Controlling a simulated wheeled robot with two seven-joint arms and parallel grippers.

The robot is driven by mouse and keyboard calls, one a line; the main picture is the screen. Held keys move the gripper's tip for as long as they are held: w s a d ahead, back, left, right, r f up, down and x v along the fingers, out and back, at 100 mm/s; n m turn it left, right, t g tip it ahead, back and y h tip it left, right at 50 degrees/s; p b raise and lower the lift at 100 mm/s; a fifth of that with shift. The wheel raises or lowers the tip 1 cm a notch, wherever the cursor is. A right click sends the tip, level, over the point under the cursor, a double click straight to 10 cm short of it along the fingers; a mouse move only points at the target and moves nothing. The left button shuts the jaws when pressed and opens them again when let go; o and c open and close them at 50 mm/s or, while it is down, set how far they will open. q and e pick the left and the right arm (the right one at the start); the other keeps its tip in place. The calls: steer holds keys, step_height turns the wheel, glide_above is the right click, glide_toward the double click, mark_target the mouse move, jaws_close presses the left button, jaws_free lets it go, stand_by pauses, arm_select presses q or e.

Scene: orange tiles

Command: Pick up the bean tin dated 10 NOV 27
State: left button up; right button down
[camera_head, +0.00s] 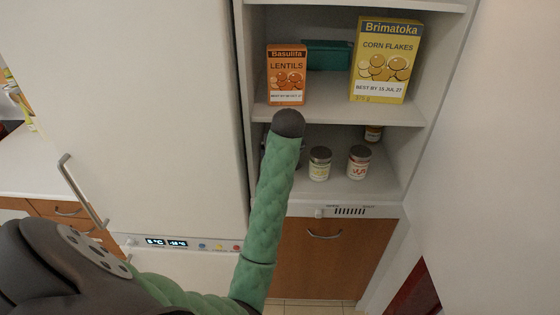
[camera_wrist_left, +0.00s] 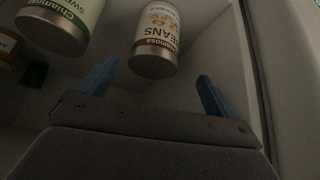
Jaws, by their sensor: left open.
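A white and red tin marked BEANS (camera_wrist_left: 158,28) shows upside down in the left wrist view. No date can be read on it. My left gripper (camera_wrist_left: 157,78) is open and empty, its two blue fingers pointing towards the tin, which lies just beyond and between the fingertips. A gap seems to remain. In the head view my green left arm reaches to the lower shelf of the cupboard; its fingers and the bean tin are hidden behind it. My right gripper is in neither view.
A green-labelled tin (camera_wrist_left: 62,20) stands beside the bean tin. On the lower shelf, a yellowish-labelled tin (camera_head: 319,164) and a red-and-white tin (camera_head: 359,162) stand right of my arm, with a small jar (camera_head: 373,133) behind. Above are lentils (camera_head: 286,75) and corn flakes (camera_head: 385,62) boxes.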

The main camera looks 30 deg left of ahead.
arm_select(q)
steer(key=shift+p+x, duration=0.8)
steer(key=shift+x, duration=0.65)
steer(key=shift+w+f+p, duration=0.15)
steer(key=shift+w+p, duration=0.15)
steer(key=shift+p, duration=0.05)
steer(key=p+x, duration=0.2)
steer(key=x, duration=0.1)
steer(key=shift+w+d+f, duration=0.1)
steer(key=shift+w+f, duration=0.1)
steer(key=shift+f, duration=0.1)
steer(key=shift+w+f+p, duration=0.15)
steer(key=shift+f+p, duration=0.15)
steer(key=shift+f, duration=0.1)
steer(key=c, duration=1.4)
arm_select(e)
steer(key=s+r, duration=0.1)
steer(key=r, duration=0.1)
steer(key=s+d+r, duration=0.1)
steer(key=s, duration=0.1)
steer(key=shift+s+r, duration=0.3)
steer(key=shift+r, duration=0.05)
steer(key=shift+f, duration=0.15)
